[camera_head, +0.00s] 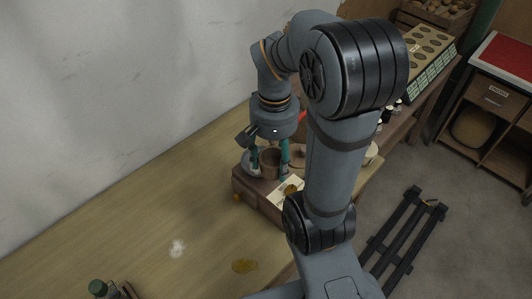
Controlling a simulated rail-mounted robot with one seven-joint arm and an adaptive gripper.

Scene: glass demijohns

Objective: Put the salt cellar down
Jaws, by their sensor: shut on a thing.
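My gripper (269,167) points down over the wooden table, with its teal fingers on either side of a small brown round pot. I take this pot to be the salt cellar (269,160). The fingers are shut on it and it looks upright. It is at or just above a low dark wooden box (256,194); I cannot tell whether it touches the top. My own arm hides much of what lies to the right.
A pale card (285,193) with a brown round patch lies by the pot. A green-capped bottle (98,287) stands at the front left. The table's middle left is largely clear.

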